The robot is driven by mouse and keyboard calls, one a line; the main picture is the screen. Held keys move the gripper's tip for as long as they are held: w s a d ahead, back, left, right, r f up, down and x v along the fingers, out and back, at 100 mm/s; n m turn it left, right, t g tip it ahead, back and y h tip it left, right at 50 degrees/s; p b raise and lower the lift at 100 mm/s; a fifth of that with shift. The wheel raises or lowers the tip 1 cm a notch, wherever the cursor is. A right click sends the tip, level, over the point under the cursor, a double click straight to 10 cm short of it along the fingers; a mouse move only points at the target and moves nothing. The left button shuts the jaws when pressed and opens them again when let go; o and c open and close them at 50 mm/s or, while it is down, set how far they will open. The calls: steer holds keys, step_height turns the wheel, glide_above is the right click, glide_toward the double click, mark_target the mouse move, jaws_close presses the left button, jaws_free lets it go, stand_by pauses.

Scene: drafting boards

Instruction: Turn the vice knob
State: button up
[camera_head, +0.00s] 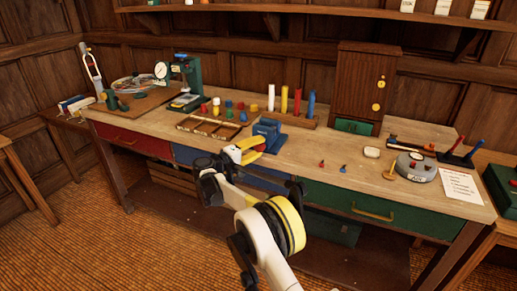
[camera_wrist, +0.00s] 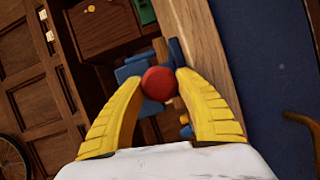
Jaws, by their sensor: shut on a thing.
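The blue vice (camera_head: 268,129) stands at the front edge of the wooden workbench, near its middle. Its red round knob (camera_wrist: 158,84) is between the two yellow fingers of my gripper (camera_wrist: 160,80) in the wrist view. The fingers are closed on the knob from both sides. In the head view my gripper (camera_head: 252,147) reaches the vice from the front, and its fingers hide most of the knob. Parts of the blue vice body (camera_wrist: 135,70) show behind the knob in the wrist view.
A sorting tray (camera_head: 207,128) with colored pieces beside it lies left of the vice. Colored cylinders stand on a rack (camera_head: 304,120) behind it. A wooden cabinet (camera_head: 362,85) stands at the back. The green drawer (camera_head: 345,201) is below the bench top, right of my gripper.

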steer(key=shift+n, duration=0.4)
steer(key=o, duration=1.2)
steer(key=shift+d+r, duration=0.1)
steer(key=shift+s+a, duration=0.15)
steer(key=shift+a, duration=0.05)
steer(key=v, duration=0.7)
steer(key=shift+s+a, duration=0.2)
steer(key=shift+s, duration=0.05)
